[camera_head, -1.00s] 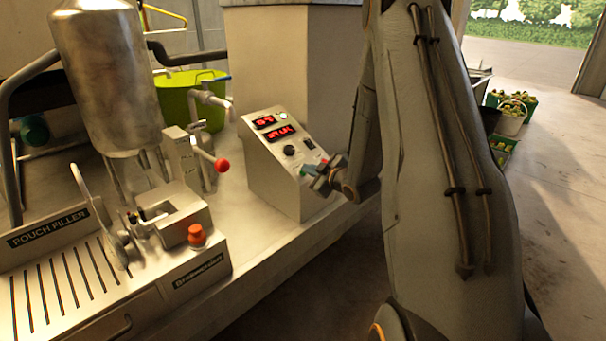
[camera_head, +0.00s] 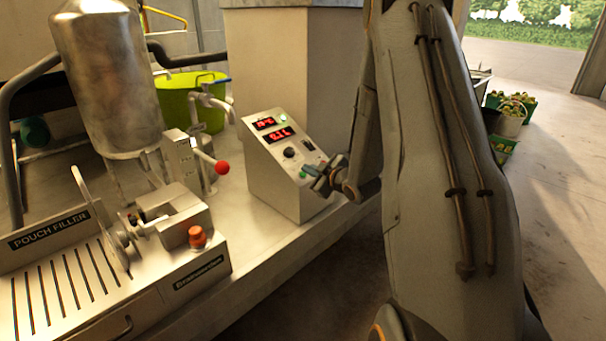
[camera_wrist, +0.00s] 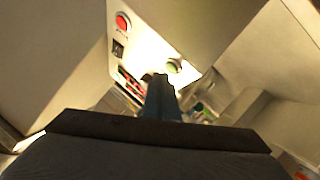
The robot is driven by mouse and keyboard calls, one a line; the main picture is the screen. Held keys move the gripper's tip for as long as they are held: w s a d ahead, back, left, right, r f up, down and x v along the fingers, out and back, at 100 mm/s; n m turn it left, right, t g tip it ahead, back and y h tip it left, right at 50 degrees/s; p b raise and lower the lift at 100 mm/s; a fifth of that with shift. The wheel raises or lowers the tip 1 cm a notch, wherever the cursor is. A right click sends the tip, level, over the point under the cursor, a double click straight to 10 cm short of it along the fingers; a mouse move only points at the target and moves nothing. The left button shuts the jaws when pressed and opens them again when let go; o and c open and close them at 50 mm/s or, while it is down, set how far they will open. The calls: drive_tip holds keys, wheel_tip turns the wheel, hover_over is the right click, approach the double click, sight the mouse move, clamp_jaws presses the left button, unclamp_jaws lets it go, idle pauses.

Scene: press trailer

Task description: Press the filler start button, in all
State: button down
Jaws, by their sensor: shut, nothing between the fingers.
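A pale sloped control box (camera_head: 272,178) stands on the bench, with two red number displays (camera_head: 279,134), a black knob (camera_head: 289,153) and a lit green lamp (camera_head: 283,118). A green button (camera_head: 303,173) is low on its face, and also shows in the wrist view (camera_wrist: 174,66). My gripper (camera_head: 317,180) is shut and empty at the box's lower right edge. In the wrist view the fingertips (camera_wrist: 157,80) are close beside the green button; I cannot tell whether they touch it. A red button (camera_wrist: 123,22) shows farther left. Button labels are too small to read.
The pouch filler (camera_head: 60,240) with a steel hopper (camera_head: 105,80), a red-knobbed lever (camera_head: 222,167) and an orange-red button (camera_head: 197,236) stands left of the box. A green tub (camera_head: 180,98) is behind. The floor at right is mostly open.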

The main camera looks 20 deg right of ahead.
drive_tip(key=shift+s+r, duration=0.1)
drive_tip(key=shift+r, duration=0.05)
drive_tip(key=r+p, duration=0.1)
drive_tip(key=s+r+p, duration=0.1)
drive_tip(key=r, duration=0.1)
drive_tip(key=s+d+r+p, duration=0.1)
drive_tip(key=shift+s+r, duration=0.1)
drive_tip(key=shift+r, duration=0.1)
idle(0.4)
drive_tip(key=shift+a, duration=0.15)
idle(0.6)
drive_tip(key=s+a+m+g, duration=0.2)
drive_tip(key=s+a+g, duration=0.2)
drive_tip(key=s, duration=0.6)
drive_tip(key=s+a+r+m+g+h, duration=0.1)
drive_tip(key=s+a+m+g, duration=0.2)
drive_tip(key=s+a, duration=0.6)
drive_tip(key=s+a+r+m+g, duration=0.1)
drive_tip(key=s+a+m+g, duration=0.2)
drive_tip(key=s+a+g, duration=0.3)
drive_tip(key=s+a, duration=0.1)
drive_tip(key=s, duration=0.4)
drive_tip(key=shift+s+a+r+h, duration=0.15)
drive_tip(key=shift+s+a+h, duration=0.15)
drive_tip(key=shift+s, duration=0.1)
